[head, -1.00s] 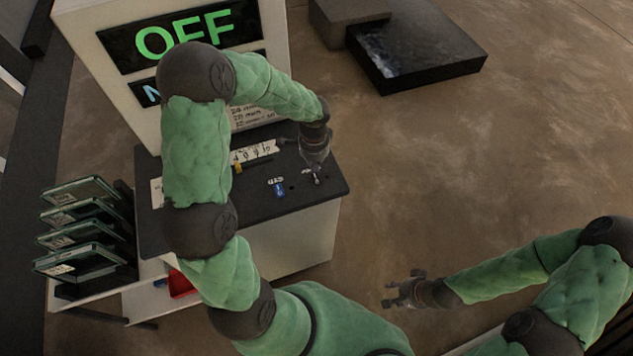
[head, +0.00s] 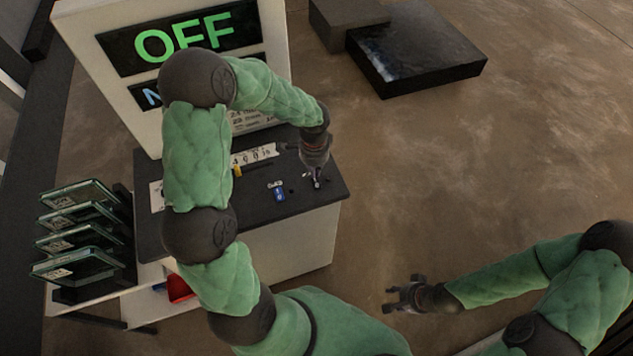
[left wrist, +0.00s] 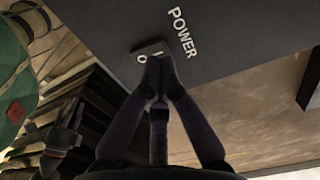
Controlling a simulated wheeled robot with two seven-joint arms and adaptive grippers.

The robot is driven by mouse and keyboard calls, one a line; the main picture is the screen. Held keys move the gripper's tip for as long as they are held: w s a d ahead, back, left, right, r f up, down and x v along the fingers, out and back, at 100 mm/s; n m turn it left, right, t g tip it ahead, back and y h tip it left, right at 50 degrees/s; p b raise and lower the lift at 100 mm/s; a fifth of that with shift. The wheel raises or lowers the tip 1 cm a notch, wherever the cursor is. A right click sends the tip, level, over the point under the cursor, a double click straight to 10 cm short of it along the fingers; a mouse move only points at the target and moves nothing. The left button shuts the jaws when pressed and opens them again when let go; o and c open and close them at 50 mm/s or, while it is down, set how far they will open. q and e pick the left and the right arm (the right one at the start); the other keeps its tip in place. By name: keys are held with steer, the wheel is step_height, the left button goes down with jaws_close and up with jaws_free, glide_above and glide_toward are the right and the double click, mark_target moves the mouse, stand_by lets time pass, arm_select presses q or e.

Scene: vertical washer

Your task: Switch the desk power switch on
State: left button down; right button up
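The power switch (left wrist: 150,50) is a small dark rocker marked "O" and "I" beside the white word POWER (left wrist: 183,32) on the dark desk top. My left gripper (head: 317,183) is over the right end of the desk. In the left wrist view its fingertips (left wrist: 160,66) are together at the rocker's edge, by the "I" mark, and hide part of it. Contact is hard to judge. The sign (head: 183,40) behind the desk reads OFF in green. My right gripper (head: 405,296) is open and empty, off the desk to the lower right.
The dark desk top (head: 240,212) carries a small blue item (head: 279,194), a yellow item (head: 237,171) and white labels. A rack of glassy plates (head: 72,240) stands at the left. A red tray (head: 179,288) is below.

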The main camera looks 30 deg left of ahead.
mark_target(315, 179)
arm_select(q)
steer(key=shift+f+b, duration=0.95)
steer(key=shift+f, duration=0.3)
stand_by(1.2)
steer(key=shift+r, duration=0.15)
steer(key=shift+r+p, duration=2.7)
steer(key=shift+r, duration=0.75)
